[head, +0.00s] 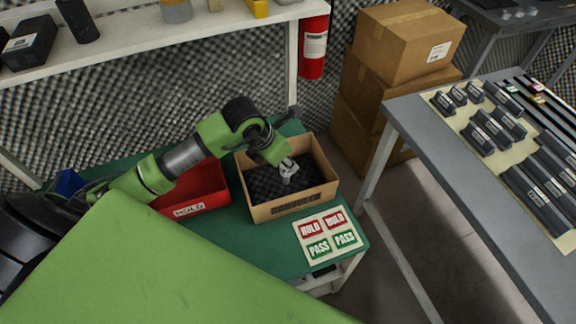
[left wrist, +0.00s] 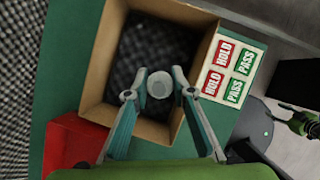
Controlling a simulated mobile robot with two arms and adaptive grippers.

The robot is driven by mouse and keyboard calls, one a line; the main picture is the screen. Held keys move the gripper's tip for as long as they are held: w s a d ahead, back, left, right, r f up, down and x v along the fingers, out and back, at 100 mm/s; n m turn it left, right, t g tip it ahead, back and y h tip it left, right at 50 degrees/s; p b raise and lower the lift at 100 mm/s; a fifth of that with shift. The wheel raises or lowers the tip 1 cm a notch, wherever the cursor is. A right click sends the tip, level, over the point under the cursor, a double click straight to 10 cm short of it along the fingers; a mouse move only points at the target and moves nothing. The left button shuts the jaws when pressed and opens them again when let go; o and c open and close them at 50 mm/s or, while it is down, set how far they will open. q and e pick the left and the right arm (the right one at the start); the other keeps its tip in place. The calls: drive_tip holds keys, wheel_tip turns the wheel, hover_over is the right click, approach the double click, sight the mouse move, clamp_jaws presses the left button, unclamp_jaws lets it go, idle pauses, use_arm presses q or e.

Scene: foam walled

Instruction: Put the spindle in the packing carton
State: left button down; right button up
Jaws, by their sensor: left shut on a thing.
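The packing carton (head: 318,197) is an open brown box with dark foam inside, standing on the green bench. It also shows in the left wrist view (left wrist: 98,65). My left gripper (head: 285,166) points down over the carton's opening. In the left wrist view its two fingers (left wrist: 159,88) are shut on the spindle (left wrist: 159,82), a light grey piece with a round end facing the camera. In the head view the spindle (head: 288,178) shows as a small grey piece below the fingers, over the foam. I cannot tell whether it touches the foam.
A red HOLD bin (head: 200,192) stands left of the carton. A HOLD and PASS label sheet (head: 330,236) lies in front of it. A grey table (head: 440,165) with several dark labelled blocks is at the right. Stacked cardboard boxes (head: 400,45) and a red extinguisher (head: 313,48) stand behind.

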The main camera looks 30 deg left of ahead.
sight(288, 171)
use_arm(q)
drive_tip(key=shift+w+f, duration=0.5)
drive_tip(key=shift+f, duration=0.1)
wheel_tip(288, 171, down, 3)
drive_tip(key=shift+f, duration=0.1)
drive_tip(key=shift+f+b, duration=0.5)
drive_tip(key=shift+f, duration=0.05)
drive_tip(key=c, duration=1.7)
unclamp_jaws()
drive_tip(key=shift+r, duration=0.1)
